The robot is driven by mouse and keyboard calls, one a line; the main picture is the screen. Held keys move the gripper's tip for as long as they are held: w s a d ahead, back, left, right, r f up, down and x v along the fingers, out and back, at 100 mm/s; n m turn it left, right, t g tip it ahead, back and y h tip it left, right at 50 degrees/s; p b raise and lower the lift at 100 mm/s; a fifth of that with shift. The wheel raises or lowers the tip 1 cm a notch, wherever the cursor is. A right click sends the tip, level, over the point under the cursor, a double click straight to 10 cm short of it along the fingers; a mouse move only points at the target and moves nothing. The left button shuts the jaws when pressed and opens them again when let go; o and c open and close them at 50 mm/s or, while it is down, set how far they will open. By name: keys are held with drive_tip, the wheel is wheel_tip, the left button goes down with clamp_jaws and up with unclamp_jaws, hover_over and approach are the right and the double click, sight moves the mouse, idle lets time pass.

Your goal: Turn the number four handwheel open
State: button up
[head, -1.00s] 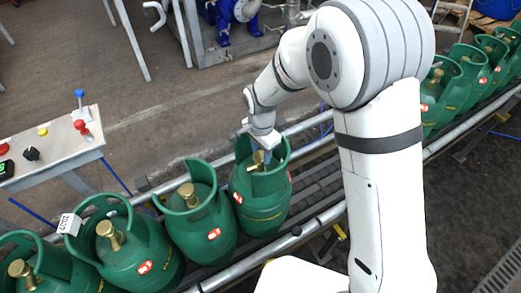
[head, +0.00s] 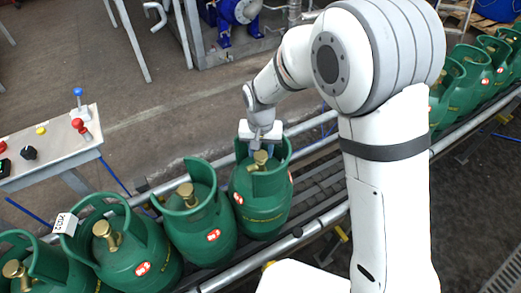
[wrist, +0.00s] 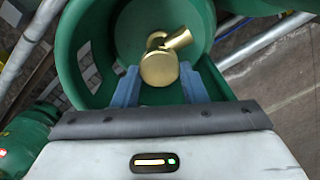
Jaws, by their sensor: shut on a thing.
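A green gas cylinder (head: 262,205) stands on the conveyor, upright, with a brass handwheel valve (head: 261,158) inside its collar. My gripper (head: 258,148) reaches down into that collar from above. In the wrist view the brass handwheel (wrist: 159,69) lies between the two blue fingers of my gripper (wrist: 160,87), which are shut on it. A side outlet of the brass valve points up and right there. The green collar surrounds the fingers and valve. The contact of the fingertips is partly hidden in the head view. No number is readable on this cylinder.
More green cylinders (head: 202,228) stand close on the left, one with a white tag (head: 66,223). Others (head: 471,72) stand at the upper right behind my arm. A control panel (head: 50,148) with buttons is at left. Conveyor rollers (head: 318,180) are bare just right of the held cylinder.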

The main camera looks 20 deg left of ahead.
sight(259, 154)
drive_tip(key=n, duration=0.3)
drive_tip(key=shift+a+n, duration=0.1)
drive_tip(key=shift+n, duration=0.3)
drive_tip(key=n, duration=0.3)
drive_tip(key=shift+b, duration=0.4)
drive_tip(key=n, duration=0.4)
drive_tip(key=shift+a+r, duration=0.1)
drive_tip(key=shift+s+n, duration=0.1)
drive_tip(key=shift+n, duration=1.5)
drive_tip(key=shift+b, duration=0.3)
drive_tip(key=o, duration=1)
drive_tip(key=shift+c, duration=0.2)
wheel_tip(259, 154, up, 8)
drive_tip(key=shift+f, duration=0.15)
